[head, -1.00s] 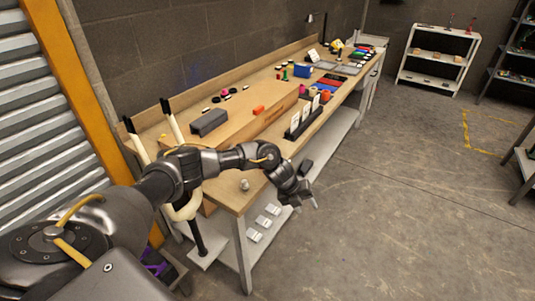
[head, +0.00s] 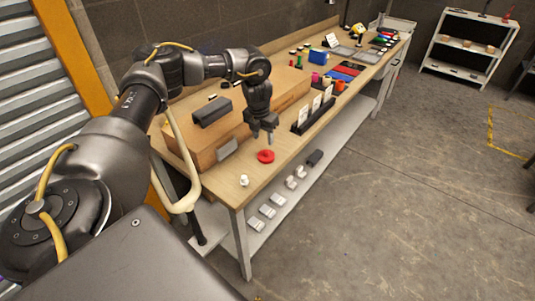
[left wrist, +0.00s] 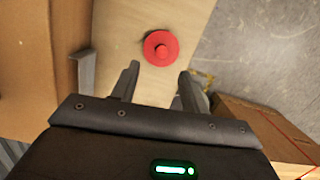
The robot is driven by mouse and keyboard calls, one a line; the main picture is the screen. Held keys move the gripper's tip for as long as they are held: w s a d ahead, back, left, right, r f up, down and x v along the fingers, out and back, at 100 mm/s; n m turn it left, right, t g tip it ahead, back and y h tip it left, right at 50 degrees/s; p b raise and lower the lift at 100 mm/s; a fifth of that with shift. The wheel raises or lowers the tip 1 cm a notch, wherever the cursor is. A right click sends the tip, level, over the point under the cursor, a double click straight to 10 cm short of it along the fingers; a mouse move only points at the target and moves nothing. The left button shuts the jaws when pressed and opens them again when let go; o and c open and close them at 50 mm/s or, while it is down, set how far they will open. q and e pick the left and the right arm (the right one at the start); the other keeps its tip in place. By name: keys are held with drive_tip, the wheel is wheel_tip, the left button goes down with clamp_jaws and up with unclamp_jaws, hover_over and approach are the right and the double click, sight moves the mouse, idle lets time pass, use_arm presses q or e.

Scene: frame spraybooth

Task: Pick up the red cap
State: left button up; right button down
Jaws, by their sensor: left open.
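The red cap (head: 266,156) is a round red disc with a raised knob in its middle, lying on the wooden bench top (head: 232,188) near the front edge. It also shows in the left wrist view (left wrist: 161,47), just beyond the fingertips. My left gripper (head: 262,138) points down above the bench, slightly behind the cap. In the left wrist view its two fingers (left wrist: 158,76) are spread apart with nothing between them. My right gripper is in neither view.
A long cardboard box (head: 208,140) with a dark grey block (head: 212,111) on it lies behind. A black rack with white cards (head: 313,108) stands to the right. A small white piece (head: 244,180) sits near the bench's near corner. The concrete floor at right is open.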

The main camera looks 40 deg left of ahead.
sight(266, 151)
use_arm(q)
drive_tip(key=shift+w+a+f, duration=0.1)
drive_tip(key=shift+w+f, duration=0.1)
drive_tip(key=shift+f, duration=0.35)
drive_tip(key=shift+w+f, duration=0.2)
drive_tip(key=shift+f, duration=0.35)
drive_tip(key=shift+d+f+p, duration=0.25)
drive_tip(key=shift+f+p, duration=0.05)
drive_tip(key=shift+p, duration=0.15)
wheel_tip(266, 151, down, 4)
drive_tip(key=shift+w+a+r+p, duration=0.1)
drive_tip(key=shift+w+p, duration=0.05)
drive_tip(key=shift+p, duration=0.6)
drive_tip(key=shift+w+f, duration=0.15)
drive_tip(key=shift+f, duration=0.3)
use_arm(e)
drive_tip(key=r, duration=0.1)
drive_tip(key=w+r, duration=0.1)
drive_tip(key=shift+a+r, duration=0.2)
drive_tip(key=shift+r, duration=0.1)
use_arm(q)
clamp_jaws()
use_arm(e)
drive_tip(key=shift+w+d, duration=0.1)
